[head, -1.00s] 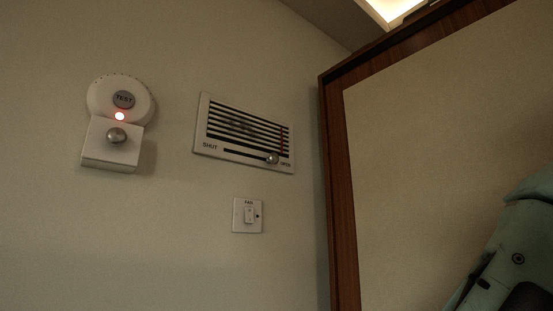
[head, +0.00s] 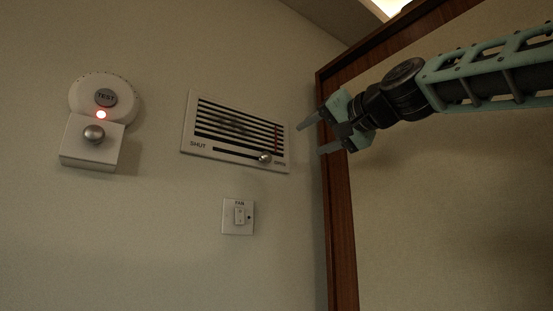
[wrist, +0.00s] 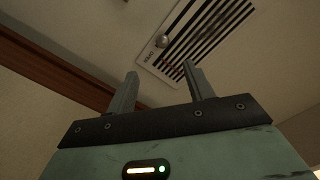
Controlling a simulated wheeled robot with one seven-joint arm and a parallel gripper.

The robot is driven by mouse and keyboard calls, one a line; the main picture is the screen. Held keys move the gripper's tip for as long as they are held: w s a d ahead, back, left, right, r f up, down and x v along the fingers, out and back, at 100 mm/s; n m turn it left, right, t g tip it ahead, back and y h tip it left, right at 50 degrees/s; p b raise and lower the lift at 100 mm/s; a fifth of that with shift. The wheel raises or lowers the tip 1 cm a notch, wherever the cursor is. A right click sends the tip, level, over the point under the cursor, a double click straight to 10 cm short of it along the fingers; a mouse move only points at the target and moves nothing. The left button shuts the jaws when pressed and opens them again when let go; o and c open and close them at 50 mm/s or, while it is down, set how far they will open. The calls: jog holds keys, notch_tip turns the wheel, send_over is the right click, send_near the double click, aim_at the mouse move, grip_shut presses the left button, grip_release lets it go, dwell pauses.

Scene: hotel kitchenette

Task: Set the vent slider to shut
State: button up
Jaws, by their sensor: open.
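The white vent (head: 236,131) is on the wall, with dark slats and a slot below them marked SHUT at the left and OPEN at the right. Its round metal slider knob (head: 264,157) sits at the right, OPEN end of the slot. My gripper (head: 308,138) is open and empty, to the right of the vent with its fingers pointing left, apart from the knob. In the wrist view the vent (wrist: 205,38) and knob (wrist: 161,41) show beyond the two spread fingers (wrist: 158,84).
A FAN switch (head: 238,216) is below the vent. A round white device with a TEST button (head: 106,97) and a lit red light, above a box with a metal knob (head: 94,134), is at the left. A wooden frame (head: 337,190) stands right of the vent.

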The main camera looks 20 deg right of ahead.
jog(key=r, duration=0.1)
jog(key=p, duration=0.7)
send_near(268, 156)
jog(key=x, duration=0.7)
jog(key=shift+w+r, duration=0.1)
jog(key=shift+w, duration=0.05)
jog(key=shift+w+a, duration=0.2)
jog(key=shift+w, duration=0.35)
grip_shut()
jog(key=shift+a, duration=0.1)
